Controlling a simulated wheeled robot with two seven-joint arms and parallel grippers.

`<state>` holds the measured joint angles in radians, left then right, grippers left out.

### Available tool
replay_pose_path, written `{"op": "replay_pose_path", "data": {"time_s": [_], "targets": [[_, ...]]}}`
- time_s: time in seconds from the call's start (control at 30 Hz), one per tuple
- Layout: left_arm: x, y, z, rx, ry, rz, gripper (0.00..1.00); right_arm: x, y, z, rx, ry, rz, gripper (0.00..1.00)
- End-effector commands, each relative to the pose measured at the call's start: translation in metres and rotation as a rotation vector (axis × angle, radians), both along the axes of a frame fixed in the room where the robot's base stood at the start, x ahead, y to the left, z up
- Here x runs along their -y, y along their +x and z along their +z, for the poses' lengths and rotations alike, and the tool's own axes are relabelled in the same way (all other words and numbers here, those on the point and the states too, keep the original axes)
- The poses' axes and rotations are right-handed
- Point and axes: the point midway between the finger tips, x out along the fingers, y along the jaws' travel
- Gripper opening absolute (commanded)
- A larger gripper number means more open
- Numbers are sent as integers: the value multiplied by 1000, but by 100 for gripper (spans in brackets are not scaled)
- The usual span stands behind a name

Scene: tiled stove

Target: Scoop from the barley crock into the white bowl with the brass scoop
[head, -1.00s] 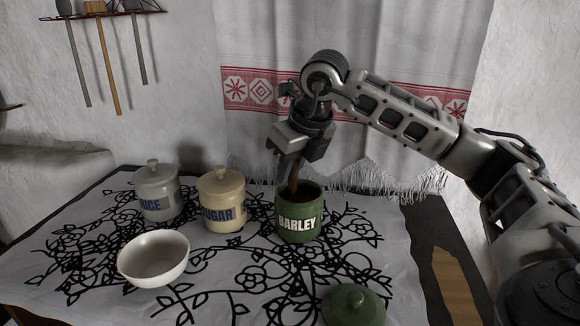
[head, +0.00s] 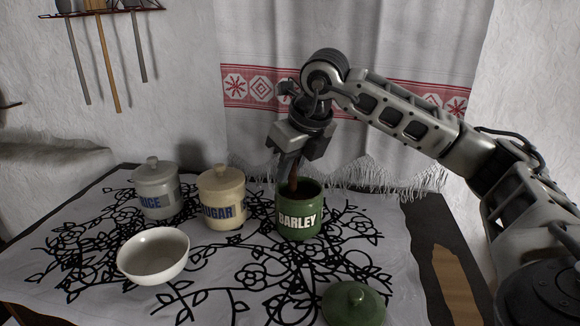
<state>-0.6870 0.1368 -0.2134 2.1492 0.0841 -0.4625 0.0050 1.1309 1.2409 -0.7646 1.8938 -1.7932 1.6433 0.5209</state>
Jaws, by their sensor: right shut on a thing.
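The green barley crock (head: 299,222) stands upright and open on the table. My right gripper (head: 292,160) is above its mouth, pointing down, and is shut on the brown handle of the scoop (head: 293,181). The handle reaches down into the crock; the scoop's lower end is hidden inside. The white bowl (head: 153,257) stands at the front left and looks empty. The green lid (head: 352,304) lies on the table at the front right. My left gripper is out of view.
A grey rice crock (head: 157,192) and a cream sugar crock (head: 222,200), both lidded, stand behind the bowl. The patterned cloth (head: 230,290) is clear between bowl and barley crock. A curtain (head: 400,60) hangs behind; utensils (head: 98,60) hang at upper left.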

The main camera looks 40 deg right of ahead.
Motion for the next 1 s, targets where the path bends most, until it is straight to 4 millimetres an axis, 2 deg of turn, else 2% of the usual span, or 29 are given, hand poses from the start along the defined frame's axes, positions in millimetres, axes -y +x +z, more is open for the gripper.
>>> {"op": "replay_pose_path", "data": {"time_s": [1.0], "targets": [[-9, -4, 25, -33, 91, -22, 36, 0, 0, 68, 1, 0, 0, 0]]}}
